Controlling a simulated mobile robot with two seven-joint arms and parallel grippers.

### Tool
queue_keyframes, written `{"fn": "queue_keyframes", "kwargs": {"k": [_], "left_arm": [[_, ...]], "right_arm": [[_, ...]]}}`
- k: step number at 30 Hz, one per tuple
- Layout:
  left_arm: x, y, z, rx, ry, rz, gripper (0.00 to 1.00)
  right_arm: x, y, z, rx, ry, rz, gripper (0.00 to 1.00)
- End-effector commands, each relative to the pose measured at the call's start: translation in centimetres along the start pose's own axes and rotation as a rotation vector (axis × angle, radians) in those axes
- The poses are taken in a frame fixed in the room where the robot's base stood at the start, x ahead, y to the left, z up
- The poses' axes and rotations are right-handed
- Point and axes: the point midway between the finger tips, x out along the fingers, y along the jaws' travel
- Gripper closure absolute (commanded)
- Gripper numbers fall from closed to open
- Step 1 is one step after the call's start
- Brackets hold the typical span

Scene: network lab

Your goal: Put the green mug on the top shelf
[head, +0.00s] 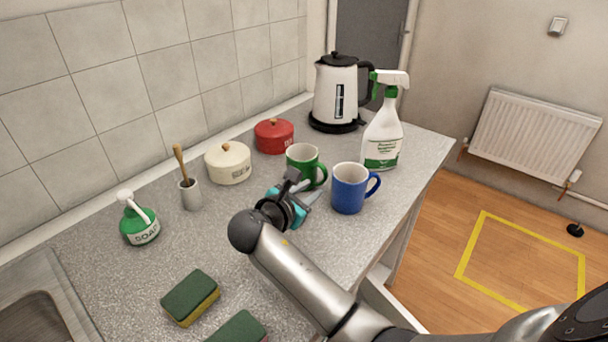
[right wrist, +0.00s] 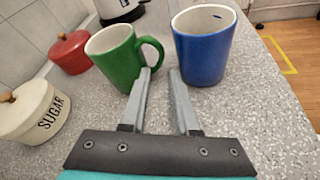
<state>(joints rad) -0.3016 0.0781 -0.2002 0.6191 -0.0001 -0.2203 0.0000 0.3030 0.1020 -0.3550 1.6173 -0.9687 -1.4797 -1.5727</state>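The green mug (head: 304,163) stands upright on the grey counter, its handle on the right side. It also shows in the right wrist view (right wrist: 117,58), left of centre, with the handle beside my left-hand fingertip. My right gripper (head: 300,183) is just in front of the mug, low over the counter. In the right wrist view its two fingers (right wrist: 162,72) are apart with counter visible between them, and nothing is held. I cannot tell whether a finger touches the handle. My left gripper is not in view. No shelf shows in either view.
A blue mug (head: 348,188) stands close to the right of the green mug. A red pot (head: 274,135), a cream sugar pot (head: 228,162), a kettle (head: 336,95) and a spray bottle (head: 383,135) stand around it. Sponges (head: 190,298) lie at the front, and a soap bottle (head: 139,222) stands left.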

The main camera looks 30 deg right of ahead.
Motion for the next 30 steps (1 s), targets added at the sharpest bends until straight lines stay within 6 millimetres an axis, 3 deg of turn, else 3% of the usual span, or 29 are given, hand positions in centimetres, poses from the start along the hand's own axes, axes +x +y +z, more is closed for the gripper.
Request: {"fn": "queue_keyframes", "kwargs": {"k": [5,15,23,30], "left_arm": [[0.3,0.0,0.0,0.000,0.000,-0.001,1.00],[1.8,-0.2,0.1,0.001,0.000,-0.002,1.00],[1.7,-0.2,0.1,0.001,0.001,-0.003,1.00],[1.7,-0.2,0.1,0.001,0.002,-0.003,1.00]], "right_arm": [[1.1,0.0,0.0,0.002,0.000,0.001,0.71],[5.6,-0.2,0.2,0.000,0.001,0.000,0.71],[5.8,-0.1,0.3,0.001,0.002,0.002,0.71],[5.8,-0.1,0.2,0.001,0.002,0.001,0.97]]}}
